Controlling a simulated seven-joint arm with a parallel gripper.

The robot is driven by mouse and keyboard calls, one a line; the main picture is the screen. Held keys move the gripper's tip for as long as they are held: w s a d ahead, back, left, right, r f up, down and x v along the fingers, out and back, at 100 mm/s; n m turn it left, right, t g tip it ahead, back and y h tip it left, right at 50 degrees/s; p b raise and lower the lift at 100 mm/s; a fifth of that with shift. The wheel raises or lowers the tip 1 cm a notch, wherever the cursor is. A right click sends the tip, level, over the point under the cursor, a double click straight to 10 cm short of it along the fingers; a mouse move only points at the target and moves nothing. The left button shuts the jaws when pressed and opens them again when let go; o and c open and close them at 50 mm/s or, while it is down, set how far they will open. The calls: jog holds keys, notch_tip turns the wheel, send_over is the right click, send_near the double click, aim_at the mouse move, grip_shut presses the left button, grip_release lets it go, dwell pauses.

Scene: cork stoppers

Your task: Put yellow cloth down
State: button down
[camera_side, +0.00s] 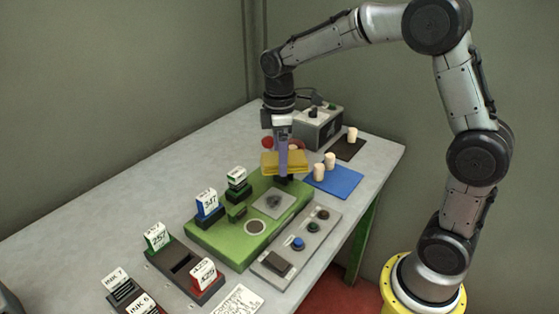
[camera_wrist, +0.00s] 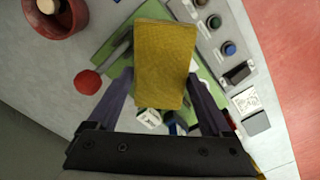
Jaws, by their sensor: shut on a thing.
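A folded yellow cloth (camera_side: 283,160) is held by my gripper (camera_side: 285,172) above the far end of the green board (camera_side: 222,245). In the wrist view the yellow cloth (camera_wrist: 164,64) sits between the two fingers of my gripper (camera_wrist: 158,92) and hides much of the board. The gripper is shut on it. In the side view the cloth looks level; how far it is above the board is hard to tell.
A blue mat (camera_side: 338,182) with cork stoppers and a dark mat (camera_side: 343,150) with one stopper lie to the right. A grey box (camera_side: 318,127) stands behind. A button panel (camera_side: 293,250) lies along the board. Bare table (camera_side: 110,205) lies to the left.

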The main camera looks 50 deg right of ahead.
jog(key=shift+s+d+f, duration=0.1)
jog(key=shift+s+f, duration=0.05)
jog(key=shift+s, duration=1.1)
jog(key=s+d+r+m, duration=0.25)
jog(key=s+d, duration=0.25)
jog(key=s, duration=0.3)
jog(key=s+d+r+m, duration=0.2)
jog(key=s+d+r, duration=0.2)
jog(key=s, duration=0.4)
jog(key=shift+w+d+f, duration=1.55)
jog(key=shift+w+f, duration=0.2)
jog(key=shift+f, duration=0.45)
jog(key=shift+w+d+f, duration=1.5)
jog(key=shift+w+f, duration=0.3)
jog(key=shift+f, duration=0.35)
jog(key=shift+w+d+f, duration=1.55)
jog(key=shift+w+f, duration=0.2)
jog(key=shift+f, duration=0.45)
jog(key=shift+f, duration=0.35)
